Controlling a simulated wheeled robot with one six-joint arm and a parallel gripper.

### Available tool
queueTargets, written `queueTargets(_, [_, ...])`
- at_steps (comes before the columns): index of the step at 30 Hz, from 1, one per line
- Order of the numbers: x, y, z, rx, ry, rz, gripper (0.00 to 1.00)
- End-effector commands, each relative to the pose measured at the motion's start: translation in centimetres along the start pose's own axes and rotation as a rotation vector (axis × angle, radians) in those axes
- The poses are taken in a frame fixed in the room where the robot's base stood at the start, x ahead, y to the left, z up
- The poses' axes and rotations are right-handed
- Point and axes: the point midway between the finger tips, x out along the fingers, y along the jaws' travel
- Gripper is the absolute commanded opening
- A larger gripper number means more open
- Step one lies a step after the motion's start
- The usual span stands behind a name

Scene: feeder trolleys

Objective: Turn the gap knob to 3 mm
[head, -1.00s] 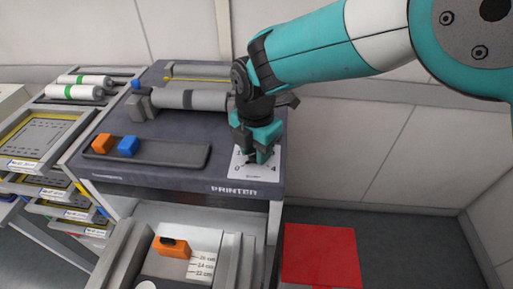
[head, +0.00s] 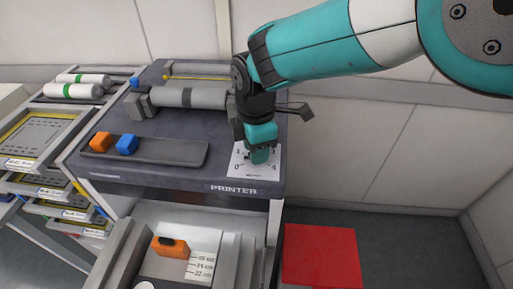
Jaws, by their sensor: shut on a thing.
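The gap knob's white dial plate (head: 240,171) lies on the printer's top at its front right corner. The marks 0 and 4 show at its lower left and lower right, and a 1 at its upper left. My gripper (head: 259,157) points down over the middle of the dial and is shut on the knob. The fingers hide the knob and its pointer, so I cannot read its setting.
The dark printer top (head: 110,185) carries a grey bar with an orange block (head: 101,142) and a blue block (head: 127,145), and a grey roller (head: 190,98). An open drawer holds an orange slider (head: 170,247) beside a cm scale. A trolley (head: 40,135) stands left; a red floor patch (head: 320,257) lies right.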

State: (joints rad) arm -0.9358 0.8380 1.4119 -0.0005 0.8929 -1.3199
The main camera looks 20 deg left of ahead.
Motion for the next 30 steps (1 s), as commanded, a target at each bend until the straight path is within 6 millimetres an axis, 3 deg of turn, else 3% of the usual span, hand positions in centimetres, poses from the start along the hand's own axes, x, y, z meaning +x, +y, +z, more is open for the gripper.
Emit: queueTargets(30, [-0.14,0.05,-0.03,0.965,0.003,0.004,0.12])
